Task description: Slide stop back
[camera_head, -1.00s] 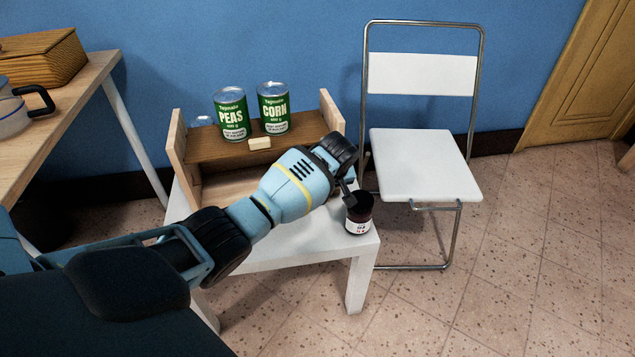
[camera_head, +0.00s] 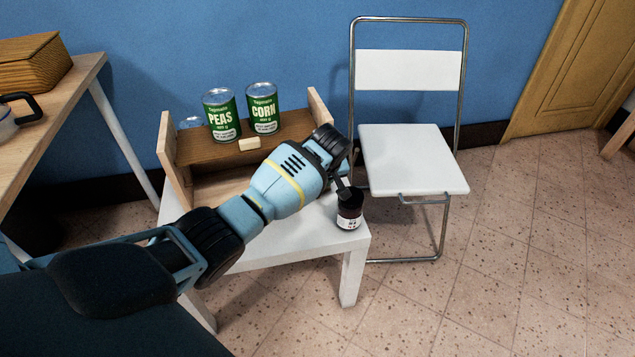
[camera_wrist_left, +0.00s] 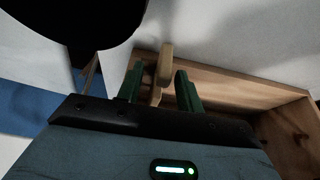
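My left gripper (camera_wrist_left: 160,90) shows its two green fingers, apart, in the left wrist view. A tan wooden peg (camera_wrist_left: 166,62), which may be the stop, stands between them, with narrow gaps visible; I cannot tell whether it is touched. In the head view my left arm reaches across the white table to the shelf's right end, and its wrist hides the fingertips and peg. The wooden shelf (camera_head: 190,153) stands on the table. A small cream block (camera_head: 249,144) lies at its front edge, before the cans. My right gripper is out of view.
A peas can (camera_head: 222,115) and a corn can (camera_head: 262,108) stand on the shelf. A dark jar (camera_head: 349,212) stands on the white table (camera_head: 290,240), close to my wrist. A white folding chair (camera_head: 412,160) is to the right. Open floor lies in front.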

